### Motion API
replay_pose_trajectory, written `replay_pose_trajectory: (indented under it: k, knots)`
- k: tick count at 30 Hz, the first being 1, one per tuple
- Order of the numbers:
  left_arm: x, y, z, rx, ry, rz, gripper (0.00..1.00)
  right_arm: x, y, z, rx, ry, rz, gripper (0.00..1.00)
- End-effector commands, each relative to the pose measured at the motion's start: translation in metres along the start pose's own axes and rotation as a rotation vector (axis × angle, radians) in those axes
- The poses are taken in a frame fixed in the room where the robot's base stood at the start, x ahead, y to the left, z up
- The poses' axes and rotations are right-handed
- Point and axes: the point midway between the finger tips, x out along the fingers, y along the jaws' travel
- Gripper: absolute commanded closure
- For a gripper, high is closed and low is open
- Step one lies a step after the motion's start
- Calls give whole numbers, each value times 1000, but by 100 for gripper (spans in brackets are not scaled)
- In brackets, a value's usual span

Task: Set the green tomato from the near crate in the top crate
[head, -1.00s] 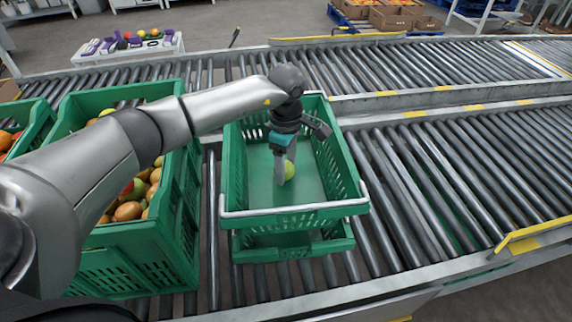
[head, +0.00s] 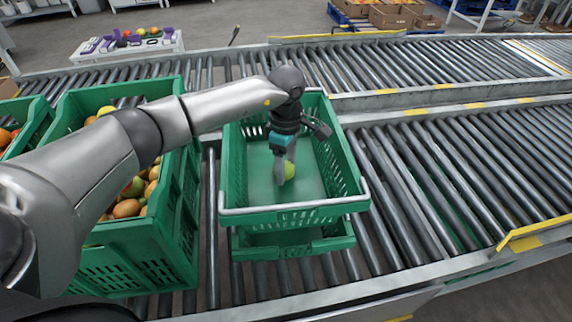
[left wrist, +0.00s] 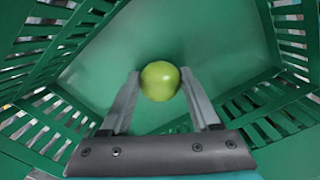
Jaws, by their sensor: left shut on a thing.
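The green tomato (head: 289,171) is between the fingertips of my left gripper (head: 283,178), inside the top crate. In the left wrist view the yellow-green tomato (left wrist: 160,81) sits between the two grey fingers of the gripper (left wrist: 162,84), with the crate's green floor behind it. The gripper is shut on it, pointing down, low in the crate. I cannot tell whether the tomato touches the floor. The top crate (head: 296,214) is green, with slotted walls and a light rim bar, stacked on another green crate (head: 290,247). It holds no other tomato that I see. My right gripper is not in view.
A green crate (head: 137,262) full of mixed tomatoes stands to the left, partly hidden by my left arm. Another tomato crate (head: 35,126) shows at the far left edge. Roller conveyors (head: 450,175) run to the right, mostly clear. A white table (head: 130,46) stands at the back.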

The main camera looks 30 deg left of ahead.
Motion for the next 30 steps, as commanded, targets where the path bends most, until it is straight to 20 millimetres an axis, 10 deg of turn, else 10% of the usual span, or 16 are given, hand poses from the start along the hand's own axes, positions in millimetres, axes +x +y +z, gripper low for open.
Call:
replay_pose_trajectory:
  k: [5,6,14,30]
  knots:
    - [3,0,0,0,0,0,64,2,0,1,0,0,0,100]
    - [2,0,0,0,0,0,33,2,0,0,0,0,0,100]
    - [2,0,0,0,0,0,4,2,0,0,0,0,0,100]
    - [3,0,0,0,0,0,22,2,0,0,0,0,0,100]
